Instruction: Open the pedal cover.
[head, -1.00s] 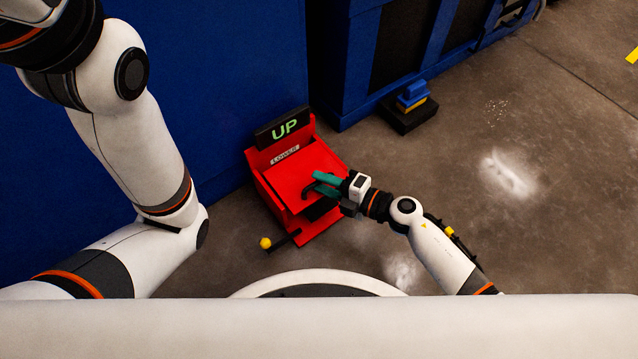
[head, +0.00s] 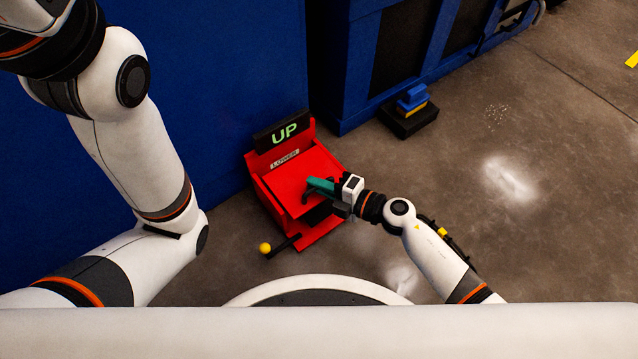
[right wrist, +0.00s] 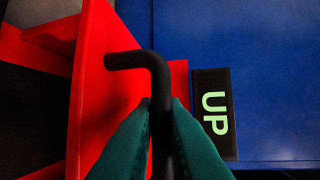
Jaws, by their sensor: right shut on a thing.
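The red pedal cover (head: 300,179) sits on the floor against the blue wall, with a "LOWER" label near its back. A black "UP" sign (head: 281,132) stands behind it and also shows in the right wrist view (right wrist: 214,114). My right gripper (head: 309,188) has teal fingers at the cover's right side. In the right wrist view the fingers (right wrist: 160,125) are shut on a black bent handle (right wrist: 140,60) that runs across the red cover. The dark space under the cover's front edge is partly hidden by my gripper. My left gripper is out of view; only its arm shows.
A rod with a yellow ball (head: 265,248) sticks out at the pedal's front left. A black block with blue and yellow pieces (head: 409,118) stands by the blue structure at the upper right. The floor to the right is open, with pale patches.

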